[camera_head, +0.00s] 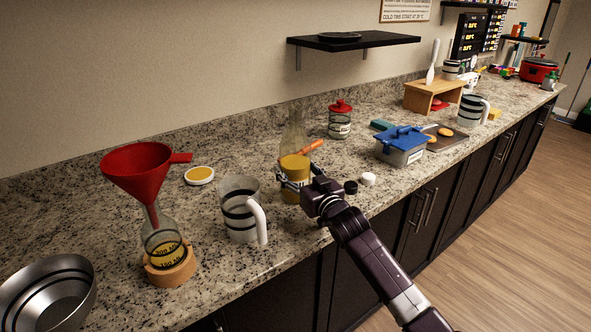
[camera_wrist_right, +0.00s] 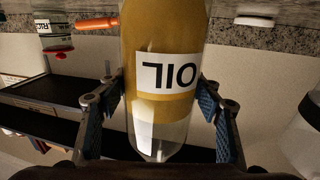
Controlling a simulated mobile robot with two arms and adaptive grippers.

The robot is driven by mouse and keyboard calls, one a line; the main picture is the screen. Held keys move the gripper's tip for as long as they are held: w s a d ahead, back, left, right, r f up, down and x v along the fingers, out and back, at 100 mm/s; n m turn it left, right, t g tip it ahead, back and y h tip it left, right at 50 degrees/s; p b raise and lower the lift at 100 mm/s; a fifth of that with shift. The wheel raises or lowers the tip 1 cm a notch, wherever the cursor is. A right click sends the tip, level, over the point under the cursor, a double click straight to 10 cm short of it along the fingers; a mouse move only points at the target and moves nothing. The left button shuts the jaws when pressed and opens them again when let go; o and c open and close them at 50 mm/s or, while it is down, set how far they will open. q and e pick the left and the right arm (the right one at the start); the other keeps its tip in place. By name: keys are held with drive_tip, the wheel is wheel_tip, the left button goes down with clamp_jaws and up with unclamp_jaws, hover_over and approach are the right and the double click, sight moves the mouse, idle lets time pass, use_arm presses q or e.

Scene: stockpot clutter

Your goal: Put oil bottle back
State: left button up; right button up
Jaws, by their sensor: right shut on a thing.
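The oil bottle (camera_head: 295,171) is clear glass with yellow oil in its lower part and a white label. It is upright at mid-counter in the head view. My right gripper (camera_head: 297,181) is shut around its body from the front right. In the right wrist view the picture is upside down, and the oil bottle (camera_wrist_right: 163,30) with its OIL label sits between the two fingers (camera_wrist_right: 165,112). I cannot tell whether its base touches the counter. My left gripper is not in view.
A striped jug (camera_head: 238,212) stands left of the bottle. A red funnel (camera_head: 140,170) sits in a glass vessel further left. An orange-handled item (camera_head: 314,145) and red-lidded jar (camera_head: 340,122) are behind. A blue-lidded box (camera_head: 402,148) and white cap (camera_head: 368,179) are right. A wall shelf (camera_head: 352,41) hangs above.

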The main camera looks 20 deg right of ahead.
drive_tip(key=o, duration=2)
drive_tip(key=shift+s, duration=0.1)
drive_tip(key=s, duration=0.4)
drive_tip(key=s+d, duration=0.1)
drive_tip(key=s, duration=0.3)
drive_tip(key=s+b, duration=0.1)
drive_tip(key=s, duration=0.2)
drive_tip(key=shift+s+d, duration=0.4)
